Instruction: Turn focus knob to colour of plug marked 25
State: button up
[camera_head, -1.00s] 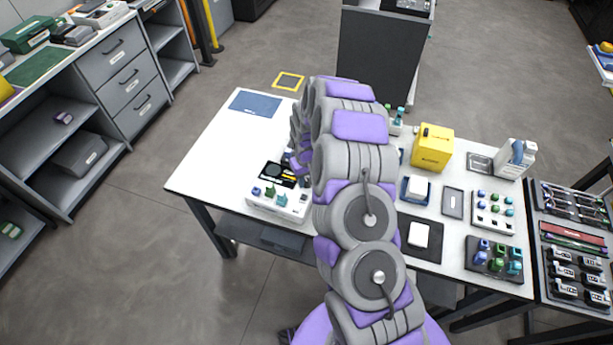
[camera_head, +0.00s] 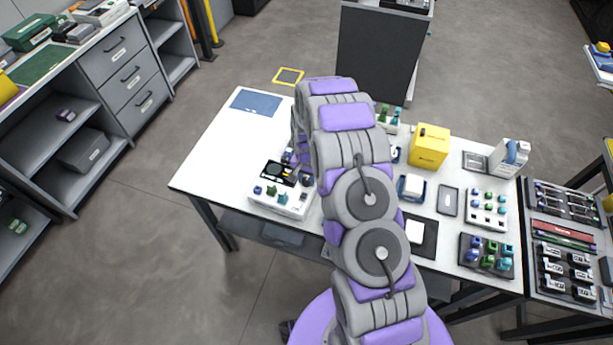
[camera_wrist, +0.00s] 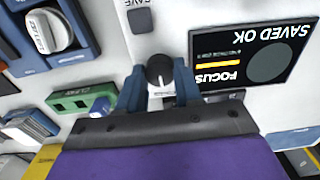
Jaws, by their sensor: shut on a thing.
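In the wrist view, the dark round knob (camera_wrist: 159,70) with a light pointer line stands on the white device face. My gripper (camera_wrist: 160,84) has its two blue fingers on either side of the knob and is shut on it. The device's black screen (camera_wrist: 245,60) appears upside down, reading SAVED OK and FOCUS, with a yellow bar and a grey disc. In the head view, the white device (camera_head: 281,200) sits at the table's front left, partly behind my arm. Blue, green and teal plugs (camera_head: 488,255) stand in a dark tray at right; their marks are too small to read.
In the wrist view, a SAVE button (camera_wrist: 140,20) and a green CLEAN block (camera_wrist: 78,101) are near my fingers.

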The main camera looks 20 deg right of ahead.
aim_at(306, 180)
jog(key=shift+m, duration=0.3)
jog(key=o, duration=1)
jog(key=shift+o, duration=0.2)
jog(key=shift+r, duration=0.1)
notch_tip(306, 180, up, 17)
jog(key=p, duration=0.1)
dwell(0.3)
jog(key=shift+r, duration=0.1)
